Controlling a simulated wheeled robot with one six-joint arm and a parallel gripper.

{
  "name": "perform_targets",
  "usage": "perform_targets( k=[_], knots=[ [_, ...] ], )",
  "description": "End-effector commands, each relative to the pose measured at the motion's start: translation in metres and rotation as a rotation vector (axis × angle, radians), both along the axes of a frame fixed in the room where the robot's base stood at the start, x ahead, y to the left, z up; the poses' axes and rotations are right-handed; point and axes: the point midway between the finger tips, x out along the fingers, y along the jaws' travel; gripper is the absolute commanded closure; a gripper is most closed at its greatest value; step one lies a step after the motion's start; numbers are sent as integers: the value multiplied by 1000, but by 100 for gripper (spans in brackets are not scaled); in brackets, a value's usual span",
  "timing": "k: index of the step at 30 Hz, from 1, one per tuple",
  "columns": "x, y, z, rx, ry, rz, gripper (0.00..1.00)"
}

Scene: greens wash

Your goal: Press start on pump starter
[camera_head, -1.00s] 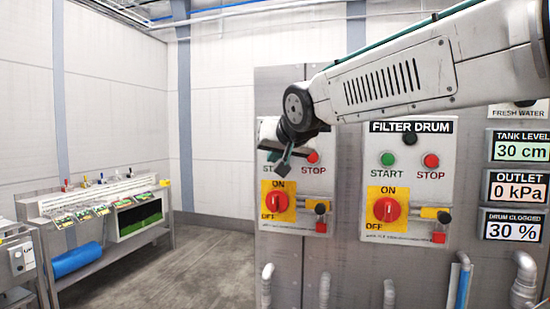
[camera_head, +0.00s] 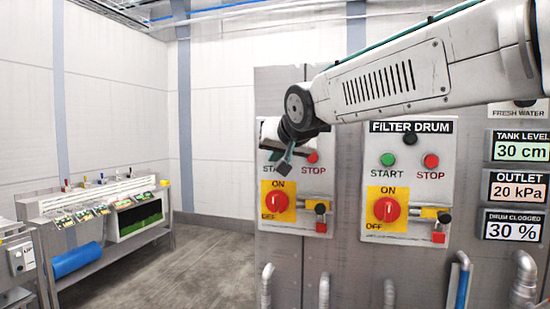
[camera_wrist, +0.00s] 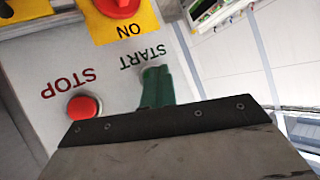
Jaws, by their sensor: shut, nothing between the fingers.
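The left starter box (camera_head: 308,185) on the panel has a red STOP button (camera_head: 313,157) and a red rotary switch (camera_head: 276,202) on a yellow ON/OFF plate. Its title is hidden behind my arm. My gripper (camera_head: 284,166) is shut and empty at the START side of this box, left of STOP. In the wrist view the green fingertips (camera_wrist: 157,87) lie just below the upside-down START label (camera_wrist: 143,57), and the red STOP button (camera_wrist: 83,107) is to their left. The START button is hidden by the fingers; contact cannot be told.
The FILTER DRUM box (camera_head: 408,150) stands to the right with its own START and STOP buttons. Displays beside it include OUTLET (camera_head: 517,190), reading 20 kPa. Pipes run below. A sorting bench (camera_head: 100,240) stands at the left, with clear floor between.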

Motion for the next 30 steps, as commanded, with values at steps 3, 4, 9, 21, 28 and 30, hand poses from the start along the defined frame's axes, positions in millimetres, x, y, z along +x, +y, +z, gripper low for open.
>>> perform_targets(
  k=[3, 4, 9, 21, 28, 30],
  knots=[
    [0, 0, 0, 0, -1, 0, 100],
    [0, 0, 0, 0, -1, 0, 100],
    [-3, 1, 0, 0, -1, 0, 100],
    [-16, 6, 0, 0, -1, 0, 100],
    [-17, 7, 0, 1, 0, 1, 100],
    [-21, 8, 0, 0, 0, 1, 100]
  ],
)
